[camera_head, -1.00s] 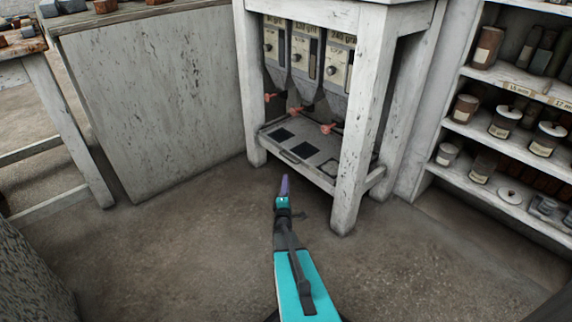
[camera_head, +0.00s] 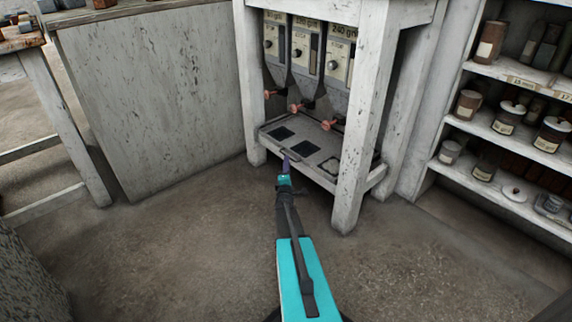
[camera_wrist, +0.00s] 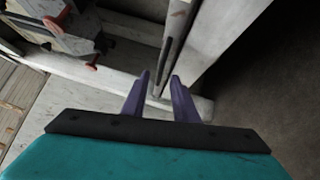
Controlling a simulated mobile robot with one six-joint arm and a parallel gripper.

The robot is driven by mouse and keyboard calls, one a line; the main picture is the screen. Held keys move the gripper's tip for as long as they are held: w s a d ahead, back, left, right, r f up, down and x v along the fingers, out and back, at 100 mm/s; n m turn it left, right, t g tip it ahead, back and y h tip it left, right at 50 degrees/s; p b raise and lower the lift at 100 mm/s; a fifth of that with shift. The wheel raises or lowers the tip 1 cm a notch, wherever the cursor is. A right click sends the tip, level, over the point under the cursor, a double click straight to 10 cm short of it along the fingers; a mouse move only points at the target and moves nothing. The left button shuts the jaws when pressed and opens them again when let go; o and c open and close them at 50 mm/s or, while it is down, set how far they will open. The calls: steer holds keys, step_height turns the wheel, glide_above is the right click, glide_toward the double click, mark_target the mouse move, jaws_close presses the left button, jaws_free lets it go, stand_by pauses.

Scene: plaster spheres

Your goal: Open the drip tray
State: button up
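The drip tray (camera_head: 309,148) is a grey, flat tray low in the white wooden stand, under the dispensers. It has dark square patches on top and a handle at its front edge. It appears to sit inside the stand. My gripper (camera_head: 286,160) has purple fingers, and in the head view their tips overlap the tray's front edge near the handle. I cannot tell whether they touch it. In the wrist view my gripper (camera_wrist: 161,88) has its two fingers apart with nothing clearly held between them. The handle is partly hidden behind the fingers.
Grey dispensers (camera_head: 302,75) with red-orange valves hang above the tray. The stand's front right leg (camera_head: 352,165) is close to the right of my gripper. Shelves (camera_head: 490,168) with jars stand at right, a worn cabinet (camera_head: 165,105) at left. The floor (camera_head: 180,250) in front is clear.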

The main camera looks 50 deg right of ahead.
steer(key=shift+b+x, duration=0.4)
steer(key=shift+x, duration=1.2)
jaws_close()
